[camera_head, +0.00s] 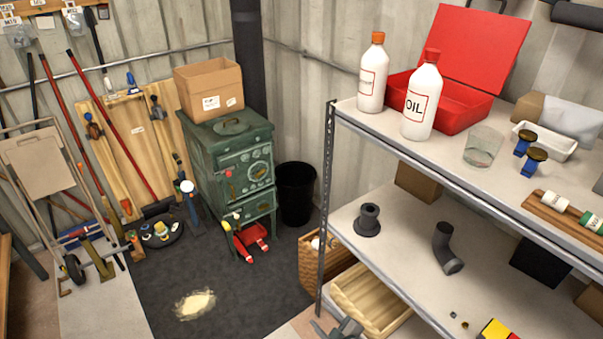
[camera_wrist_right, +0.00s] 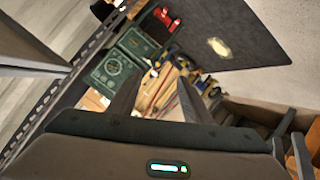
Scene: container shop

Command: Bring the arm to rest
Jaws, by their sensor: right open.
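My right gripper (camera_head: 338,328) shows at the bottom edge of the head view, in front of the shelf's lower left corner. Only its dark fingers show there; the rest of the arm is out of frame. In the right wrist view the two fingers of this gripper (camera_wrist_right: 157,97) stand apart with nothing between them. My left gripper is in neither view.
A metal shelf unit (camera_head: 326,190) with bottles and a red toolbox (camera_head: 455,108) stands close on the right. A wooden crate (camera_head: 372,305) and a wicker basket (camera_head: 313,268) sit beside its post. A green stove (camera_head: 230,165) stands behind. The dark mat (camera_head: 160,290) is mostly clear.

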